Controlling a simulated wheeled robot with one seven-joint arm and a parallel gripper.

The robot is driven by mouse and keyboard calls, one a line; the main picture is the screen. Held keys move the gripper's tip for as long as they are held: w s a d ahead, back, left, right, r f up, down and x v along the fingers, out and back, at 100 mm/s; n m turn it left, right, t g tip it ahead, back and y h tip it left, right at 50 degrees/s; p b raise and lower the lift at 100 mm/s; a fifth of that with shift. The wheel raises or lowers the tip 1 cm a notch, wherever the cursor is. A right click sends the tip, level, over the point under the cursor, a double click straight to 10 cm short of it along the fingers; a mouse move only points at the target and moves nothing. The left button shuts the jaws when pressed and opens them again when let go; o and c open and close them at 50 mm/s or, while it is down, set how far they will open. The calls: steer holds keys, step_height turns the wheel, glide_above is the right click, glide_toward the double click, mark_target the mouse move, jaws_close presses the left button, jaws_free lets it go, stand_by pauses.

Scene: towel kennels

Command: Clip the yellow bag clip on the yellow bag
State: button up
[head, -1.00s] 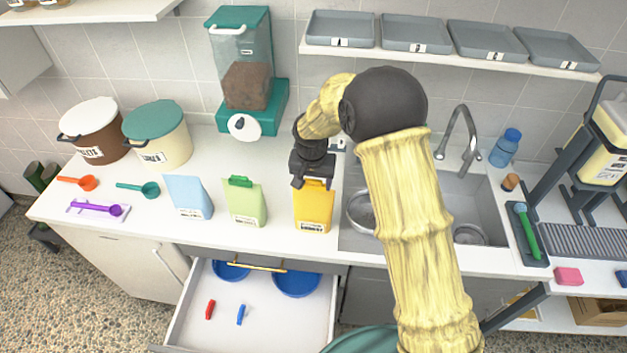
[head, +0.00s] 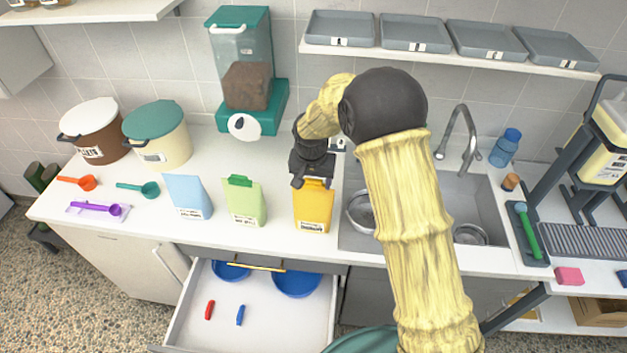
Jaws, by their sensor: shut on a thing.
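The yellow bag (head: 313,207) stands upright on the counter, just left of the sink. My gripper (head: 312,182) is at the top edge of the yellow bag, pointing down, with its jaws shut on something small. A bit of yellow shows between the jaws at the bag's top; this looks like the yellow bag clip, but the jaws hide most of it. I cannot tell whether the clip is around the bag's edge or only touching it.
A green bag (head: 244,204) with a green clip and a light blue bag (head: 187,198) stand to the left. Below, an open drawer (head: 262,335) holds a red clip (head: 209,310), a blue clip (head: 240,315) and blue bowls (head: 297,284). The sink (head: 480,204) lies to the right.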

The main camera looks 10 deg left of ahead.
steer(key=shift+s+d+f+b, duration=0.1)
steer(key=shift+s+f+b, duration=0.2)
steer(key=shift+f, duration=0.3)
steer(key=shift+s+f+b, duration=0.2)
steer(key=shift+s+f, duration=0.15)
steer(key=shift+f, duration=0.2)
stand_by(0.3)
steer(key=o, duration=1)
steer(key=shift+o, duration=0.3)
steer(key=shift+w+r, duration=0.1)
steer(key=shift+w+d+r+p, duration=0.2)
steer(key=shift+r+p, duration=0.15)
steer(key=shift+p, duration=0.05)
steer(key=shift+o, duration=1.1)
steer(key=shift+w+r+p, duration=0.2)
steer(key=shift+r+p, duration=0.35)
steer(key=shift+r, duration=0.2)
steer(key=shift+w+a+r+p, duration=0.1)
steer(key=shift+a+r+p, duration=0.2)
steer(key=shift+r, duration=0.2)
steer(key=shift+r+p, duration=0.5)
steer(key=shift+r, duration=0.4)
